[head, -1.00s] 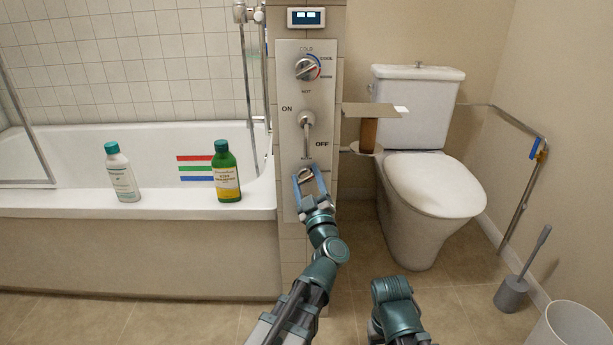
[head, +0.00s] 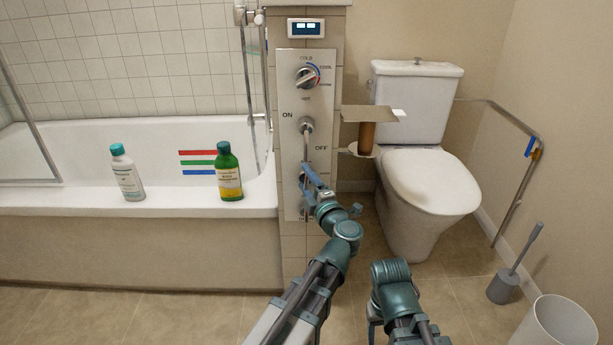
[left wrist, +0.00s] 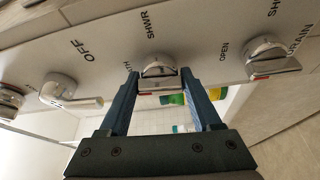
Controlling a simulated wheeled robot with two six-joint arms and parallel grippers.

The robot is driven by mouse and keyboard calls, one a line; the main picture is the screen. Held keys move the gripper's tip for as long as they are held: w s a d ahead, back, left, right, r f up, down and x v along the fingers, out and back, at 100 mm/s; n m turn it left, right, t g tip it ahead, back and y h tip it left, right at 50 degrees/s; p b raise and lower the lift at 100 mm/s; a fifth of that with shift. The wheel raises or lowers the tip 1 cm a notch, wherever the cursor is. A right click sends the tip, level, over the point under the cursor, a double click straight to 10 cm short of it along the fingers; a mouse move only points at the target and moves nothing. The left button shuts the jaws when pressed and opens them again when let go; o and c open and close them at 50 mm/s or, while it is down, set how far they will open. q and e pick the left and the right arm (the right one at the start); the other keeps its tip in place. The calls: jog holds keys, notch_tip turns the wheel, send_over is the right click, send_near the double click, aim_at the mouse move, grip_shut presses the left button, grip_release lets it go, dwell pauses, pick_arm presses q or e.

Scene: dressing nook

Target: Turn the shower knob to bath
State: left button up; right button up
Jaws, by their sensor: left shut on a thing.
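The shower knob (left wrist: 159,70) is a round chrome knob with a raised grip and a red mark, on a pale control panel (head: 291,140). In the left wrist view the label SHWR is above it; a partly hidden label ending in TH is beside it. My left gripper (head: 309,177) is at the lower panel in the head view and hides most of the knob. In the left wrist view, its blue fingers (left wrist: 160,78) are on either side of the knob, shut on it. I cannot tell its exact setting. My right arm shows low in the head view, its fingers hidden.
Above are the ON/OFF lever (head: 306,126) and temperature dial (head: 306,76). The drain knob (left wrist: 270,58) is beside the shower knob. The bathtub (head: 75,202) carries a white bottle (head: 127,175) and green bottle (head: 228,175). The toilet (head: 425,185) stands right of the panel.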

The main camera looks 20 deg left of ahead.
pick_arm(q)
jog(key=shift+n+g+p, duration=0.3)
jog(key=shift+n, duration=0.3)
pick_arm(e)
jog(key=shift+r, duration=0.5)
pick_arm(q)
jog(key=o, duration=1.4)
jog(key=shift+s, duration=0.1)
